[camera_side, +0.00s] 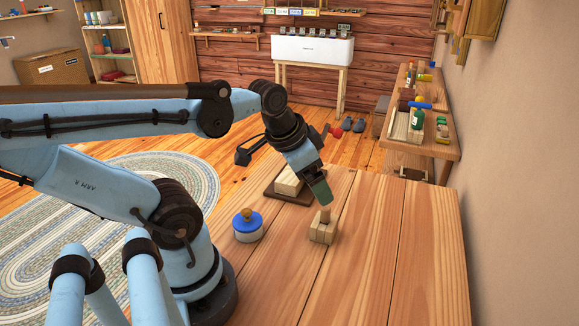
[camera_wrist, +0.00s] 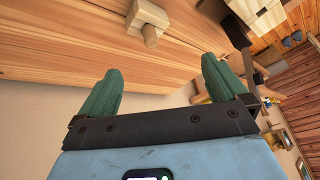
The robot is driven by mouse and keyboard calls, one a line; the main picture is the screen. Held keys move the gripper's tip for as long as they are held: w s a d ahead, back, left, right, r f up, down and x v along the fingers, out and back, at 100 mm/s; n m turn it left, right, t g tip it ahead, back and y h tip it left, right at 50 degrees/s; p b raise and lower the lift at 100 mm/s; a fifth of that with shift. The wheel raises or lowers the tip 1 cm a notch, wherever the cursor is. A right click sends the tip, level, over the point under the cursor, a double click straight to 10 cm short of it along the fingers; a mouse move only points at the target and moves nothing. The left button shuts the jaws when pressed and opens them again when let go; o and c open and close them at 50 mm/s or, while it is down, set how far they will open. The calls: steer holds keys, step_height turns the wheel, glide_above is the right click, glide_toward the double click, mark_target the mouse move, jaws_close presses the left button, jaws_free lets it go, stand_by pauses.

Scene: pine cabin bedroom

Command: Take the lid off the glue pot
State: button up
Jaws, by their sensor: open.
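A small white pot with a blue lid and a yellow-brown knob on top, which looks like the glue pot (camera_side: 248,231), stands upright on the plank table. Its lid (camera_side: 247,218) sits on it. My gripper (camera_side: 323,199) is right of the pot, apart from it, above or close by a pale wooden block with an upright peg (camera_side: 323,230). In the wrist view my gripper (camera_wrist: 158,80) has its two green fingers spread with nothing between them. The wooden block (camera_wrist: 149,16) lies beyond the fingers there. The pot is out of that view.
A dark tray (camera_side: 279,195) with a pale block (camera_side: 289,181) lies behind my gripper on the table (camera_side: 390,260). The table's front and right are clear. A side bench with bottles and tools (camera_side: 428,122) stands along the right wall.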

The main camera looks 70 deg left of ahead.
steer(key=s+a+g, duration=0.3)
steer(key=s+a, duration=0.3)
steer(key=s, duration=0.1)
steer(key=m+g+h, duration=0.1)
steer(key=m, duration=0.1)
glide_toward(245, 210)
steer(key=f, duration=0.4)
steer(key=shift+w+a+f, duration=0.25)
steer(key=shift+f, duration=0.05)
steer(key=shift+w+d+f, duration=0.15)
steer(key=shift+w+f, duration=0.05)
steer(key=shift+f, duration=1.15)
steer(key=shift+w+d+f, duration=0.1)
steer(key=shift+w+f, duration=0.05)
steer(key=shift+f, duration=1.2)
steer(key=c, duration=1.1)
